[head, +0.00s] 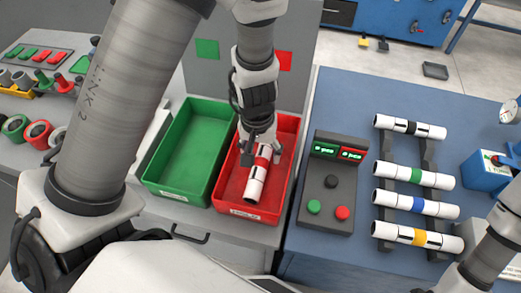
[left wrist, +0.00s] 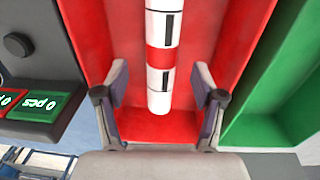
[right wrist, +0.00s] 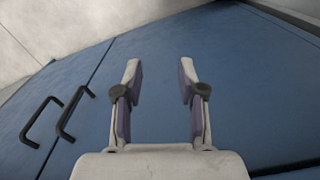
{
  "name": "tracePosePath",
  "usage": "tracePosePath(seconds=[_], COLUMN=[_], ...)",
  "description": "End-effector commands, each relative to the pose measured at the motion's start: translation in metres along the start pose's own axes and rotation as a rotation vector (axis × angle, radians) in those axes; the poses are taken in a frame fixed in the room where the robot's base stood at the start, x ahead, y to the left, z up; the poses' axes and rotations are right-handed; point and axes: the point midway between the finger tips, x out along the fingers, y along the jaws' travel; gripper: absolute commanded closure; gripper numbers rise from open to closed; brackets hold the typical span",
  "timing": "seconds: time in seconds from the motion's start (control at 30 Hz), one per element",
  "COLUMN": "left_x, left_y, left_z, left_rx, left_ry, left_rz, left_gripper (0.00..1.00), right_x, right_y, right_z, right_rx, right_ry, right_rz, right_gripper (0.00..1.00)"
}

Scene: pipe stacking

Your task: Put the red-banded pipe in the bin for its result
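The red-banded pipe (head: 256,182) is white with a red band and lies lengthwise inside the red bin (head: 281,183). In the left wrist view the pipe (left wrist: 160,60) lies between the spread fingers, with a gap on both sides. My left gripper (head: 253,155) is open above the pipe, inside the bin's outline. Its fingers (left wrist: 162,92) do not touch the pipe. My right gripper (right wrist: 161,85) is open and empty, facing blue cabinet doors. The green bin (head: 164,194) stands beside the red bin and looks empty.
A button box (head: 328,190) with lit displays stands right of the red bin. A rack (head: 388,152) holds several pipes with black, green, blue and yellow bands. A blue device (head: 485,172) stands at the far right. Fittings and parts lie on the left table.

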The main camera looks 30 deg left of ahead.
Motion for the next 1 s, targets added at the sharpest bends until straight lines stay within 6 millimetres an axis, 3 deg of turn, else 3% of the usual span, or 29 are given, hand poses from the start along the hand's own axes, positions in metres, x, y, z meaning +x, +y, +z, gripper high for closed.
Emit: tracePosePath(seconds=[0.23,0.37,0.73,0.87,1.0], left_x=[-0.001,-0.012,-0.098,-0.116,-0.12], left_y=[0.0,0.001,0.0,0.0,0.0], left_z=[0.0,-0.001,-0.001,-0.001,0.0], left_rx=[0.0,0.001,0.001,0.001,-0.001], left_ry=[0.0,0.002,0.006,0.003,-0.001], left_rz=[0.001,0.004,0.002,0.001,-0.001], left_gripper=[0.31,0.31,0.31,0.31,0.31], right_x=[0.0,0.0,0.0,0.0,0.0], right_y=[0.0,0.0,0.0,0.0,0.0], right_z=[0.0,0.0,0.0,0.0,0.0], right_rx=[0.0,0.0,0.0,0.0,0.0], right_ry=[0.0,0.0,0.0,0.0,0.0], right_rz=[0.0,0.0,0.0,0.0,0.0], right_gripper=[0.6,0.6,0.6,0.6,0.6])
